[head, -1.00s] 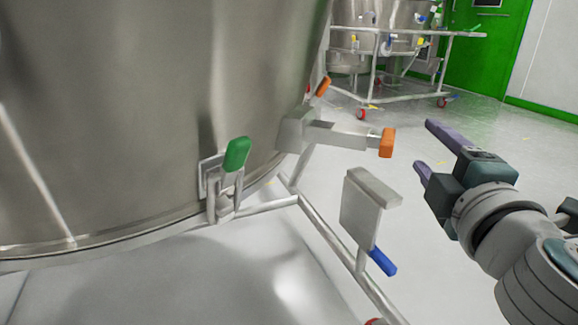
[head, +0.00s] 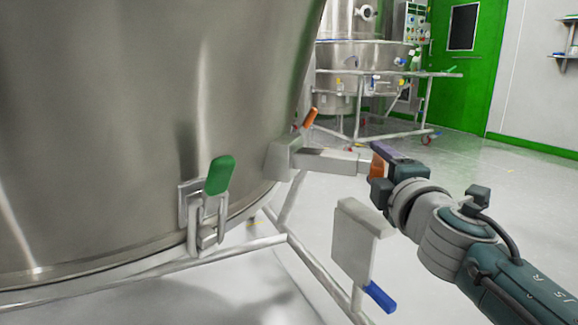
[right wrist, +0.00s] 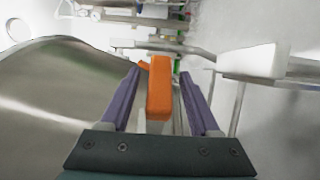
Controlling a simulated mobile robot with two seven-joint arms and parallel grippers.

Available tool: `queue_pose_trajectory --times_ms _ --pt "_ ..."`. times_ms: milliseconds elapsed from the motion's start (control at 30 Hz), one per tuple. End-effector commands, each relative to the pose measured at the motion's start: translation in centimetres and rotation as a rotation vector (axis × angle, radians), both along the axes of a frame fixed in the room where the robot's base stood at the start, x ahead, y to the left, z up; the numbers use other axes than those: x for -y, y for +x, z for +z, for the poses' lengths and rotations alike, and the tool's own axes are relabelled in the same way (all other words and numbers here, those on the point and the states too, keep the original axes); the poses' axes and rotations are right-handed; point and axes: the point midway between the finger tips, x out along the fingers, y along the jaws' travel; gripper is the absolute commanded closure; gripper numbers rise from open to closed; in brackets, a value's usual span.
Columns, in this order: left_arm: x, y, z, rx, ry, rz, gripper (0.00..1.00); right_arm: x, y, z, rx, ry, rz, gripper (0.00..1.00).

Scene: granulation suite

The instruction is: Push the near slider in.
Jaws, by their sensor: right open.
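The near slider (head: 330,161) is a grey bar with an orange end (head: 377,166), sticking out to the right from a bracket on the big steel vessel. My right gripper (head: 381,158) is open, with its purple fingers at the orange end. In the right wrist view the orange end (right wrist: 159,92) lies between the two spread fingers of the gripper (right wrist: 160,78), with a gap visible on each side. A second orange end (head: 310,117) shows farther back by the vessel's edge. My left gripper is not in view.
The steel vessel (head: 110,120) fills the left, with a green-handled latch (head: 219,175). A grey plate (head: 354,243) with a blue handle (head: 379,297) stands below my right gripper on the frame rail (head: 318,272). Open floor lies to the right.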

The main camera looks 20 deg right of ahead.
Motion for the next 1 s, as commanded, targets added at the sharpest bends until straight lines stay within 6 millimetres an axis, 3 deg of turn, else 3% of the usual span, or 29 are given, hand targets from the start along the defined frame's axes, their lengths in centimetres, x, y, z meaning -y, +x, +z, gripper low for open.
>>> queue_pose_trajectory --times_ms 267,800,1000 --pt "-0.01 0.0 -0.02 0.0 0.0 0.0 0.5 0.05 0.13 0.05 0.0 0.0 0.0 0.39" --pt "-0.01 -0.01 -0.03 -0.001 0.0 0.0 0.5 0.02 0.11 0.04 0.0 0.0 0.0 0.99" --pt "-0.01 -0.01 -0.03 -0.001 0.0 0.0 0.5 0.02 0.11 0.04 0.0 0.0 0.001 1.0"
